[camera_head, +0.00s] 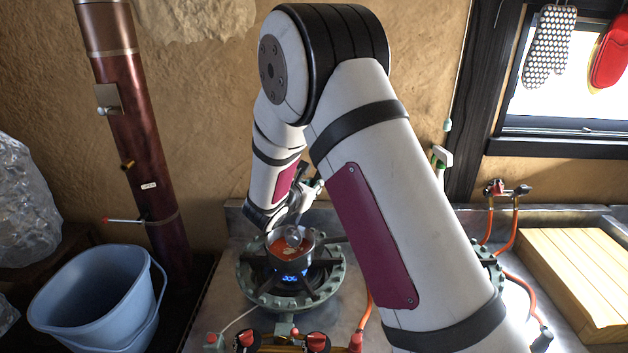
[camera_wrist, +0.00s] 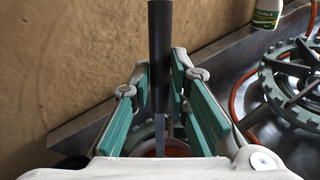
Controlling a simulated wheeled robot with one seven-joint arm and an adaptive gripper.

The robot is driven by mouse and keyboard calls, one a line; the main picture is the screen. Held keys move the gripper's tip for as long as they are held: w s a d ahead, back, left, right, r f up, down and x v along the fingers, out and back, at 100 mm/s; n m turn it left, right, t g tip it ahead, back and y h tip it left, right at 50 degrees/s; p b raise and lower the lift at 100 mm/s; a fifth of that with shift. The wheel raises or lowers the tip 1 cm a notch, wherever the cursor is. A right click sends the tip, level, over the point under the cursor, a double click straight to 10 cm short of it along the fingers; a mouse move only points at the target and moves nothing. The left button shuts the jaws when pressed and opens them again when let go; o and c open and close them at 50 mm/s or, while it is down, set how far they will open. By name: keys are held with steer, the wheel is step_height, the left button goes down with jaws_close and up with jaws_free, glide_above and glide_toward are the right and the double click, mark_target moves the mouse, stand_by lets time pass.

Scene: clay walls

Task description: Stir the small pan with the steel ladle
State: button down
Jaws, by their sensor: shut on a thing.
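The small pan (camera_head: 309,257) sits on the lit left burner in the head view, with orange-red contents. The steel ladle's round bowl (camera_head: 293,237) shows at the pan, over the contents; I cannot tell how deep it sits. My gripper (camera_head: 306,190) is above the pan, partly hidden by my arm. In the wrist view my gripper's green-padded fingers (camera_wrist: 172,100) are shut on the ladle's dark handle (camera_wrist: 159,50). The handle stands roughly upright between them, and its steel shank (camera_wrist: 160,135) runs down toward the pan, which is mostly hidden there.
Blue flame burns under the pan on the green burner (camera_head: 253,290). Red gas knobs (camera_head: 317,341) line the front. A second burner (camera_wrist: 298,85) is at the right. A blue bucket (camera_head: 90,300) stands left, a wooden board (camera_head: 580,270) right. The clay wall is close behind.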

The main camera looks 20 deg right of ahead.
steer(key=shift+s+a+f+b, duration=0.1)
steer(key=shift+a+f+b, duration=0.2)
steer(key=shift+f, duration=0.45)
steer(key=shift+a+f+b, duration=0.2)
steer(key=shift+a+f, duration=0.15)
steer(key=shift+f, duration=0.4)
